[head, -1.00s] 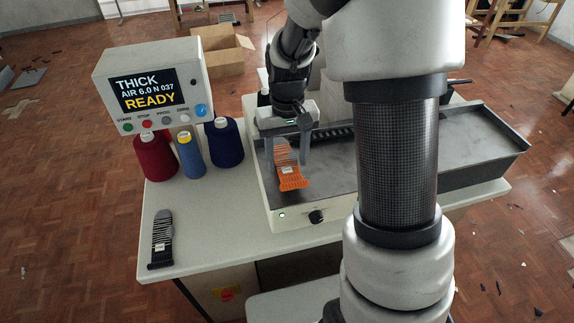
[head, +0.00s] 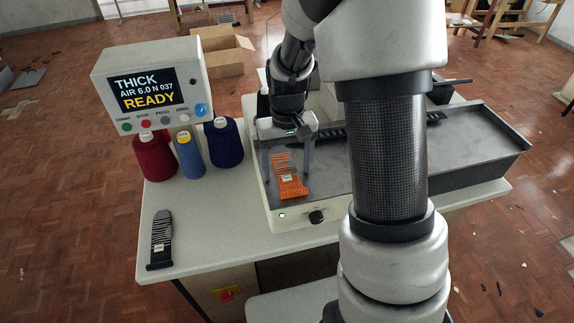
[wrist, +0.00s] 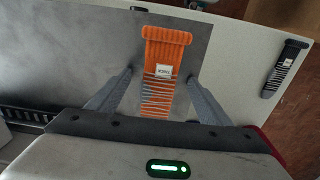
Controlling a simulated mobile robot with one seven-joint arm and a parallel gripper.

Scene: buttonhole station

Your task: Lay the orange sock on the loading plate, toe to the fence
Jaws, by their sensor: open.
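The orange sock (head: 290,187) lies on the grey loading plate (head: 335,170), near its left end. It has grey stripes and a small white label, and its orange cuff points toward the plate's front edge. In the wrist view the sock (wrist: 166,50) runs between the fingers, and its far end is hidden behind my gripper body. My gripper (head: 288,176) is above the sock with its fingers apart on either side. In the wrist view my gripper (wrist: 160,98) is open, with gaps between the fingers and the sock. The dark ribbed strip (head: 335,132) runs along the back of the plate.
A dark striped sock (head: 161,240) lies at the table's front left. A knob (head: 316,217) is on the station's front. The plate's right part is clear.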

